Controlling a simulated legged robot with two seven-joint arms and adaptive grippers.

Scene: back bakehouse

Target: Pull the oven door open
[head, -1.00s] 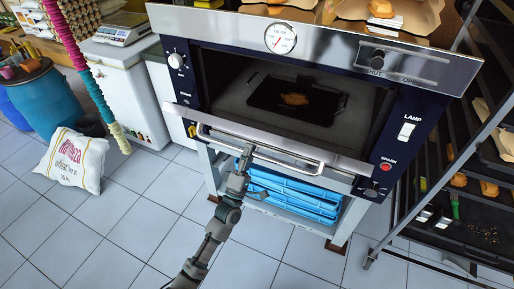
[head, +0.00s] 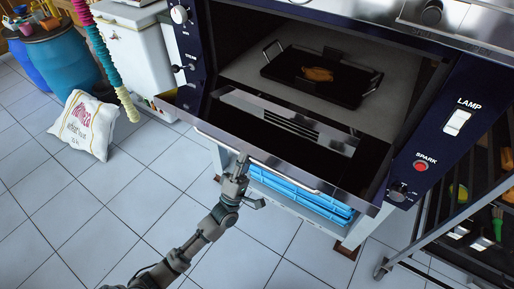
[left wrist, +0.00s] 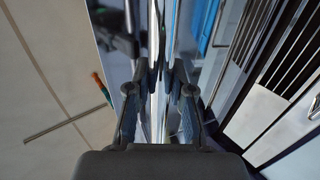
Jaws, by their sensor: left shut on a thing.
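The oven door (head: 300,165) is folded down and out from the bottom of the oven opening, its dark inner side facing up. Its long metal handle (head: 287,178) runs along the front edge. My left gripper (head: 242,160) is shut on the handle left of its middle. In the left wrist view, the two dark fingers (left wrist: 160,88) close around the shiny handle bar (left wrist: 156,108). The oven chamber stands open, with a black two-handled tray (head: 340,91) inside and a brown baked piece (head: 317,74) on it. My right gripper is not in view.
Blue crates (head: 300,197) sit under the oven. A wheeled rack (head: 470,220) stands close at the right. A white sack (head: 86,124) and blue drums (head: 62,62) are at the left. The tiled floor in front is clear.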

